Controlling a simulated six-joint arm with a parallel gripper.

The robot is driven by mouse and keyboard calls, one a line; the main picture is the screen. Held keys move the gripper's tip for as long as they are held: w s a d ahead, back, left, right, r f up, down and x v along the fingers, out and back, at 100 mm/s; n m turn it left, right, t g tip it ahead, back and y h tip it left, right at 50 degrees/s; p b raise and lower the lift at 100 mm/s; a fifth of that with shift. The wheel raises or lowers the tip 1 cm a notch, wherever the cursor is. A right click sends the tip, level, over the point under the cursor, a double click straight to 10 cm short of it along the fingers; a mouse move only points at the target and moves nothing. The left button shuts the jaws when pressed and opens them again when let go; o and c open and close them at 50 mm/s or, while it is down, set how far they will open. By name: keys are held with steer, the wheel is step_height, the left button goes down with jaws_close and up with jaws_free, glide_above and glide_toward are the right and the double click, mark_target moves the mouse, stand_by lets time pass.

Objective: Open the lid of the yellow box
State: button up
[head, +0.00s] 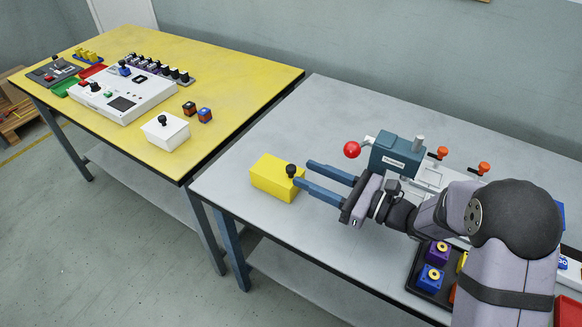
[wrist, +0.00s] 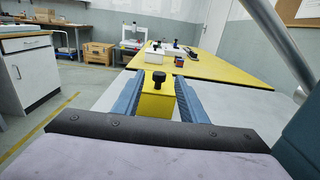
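The yellow box (head: 274,178) sits on the grey table near its left end, with a black knob (head: 291,171) at its right end. Its lid looks shut. My gripper (head: 307,175) is open, its two blue fingers pointing left at the box with their tips close to the knob. In the wrist view the yellow box (wrist: 157,103) and its black knob (wrist: 158,77) show between the two fingers (wrist: 157,98). I cannot tell whether a finger touches the knob.
A blue-grey device with a red ball (head: 352,149) stands on the grey table (head: 240,190) behind my gripper. A dark tray (head: 428,285) with coloured blocks lies right. The yellow table (head: 230,80) at left holds a white box (head: 165,131) and a white panel (head: 125,100).

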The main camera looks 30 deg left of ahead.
mark_target(291, 167)
steer(key=shift+a, duration=2.95)
jaws_close()
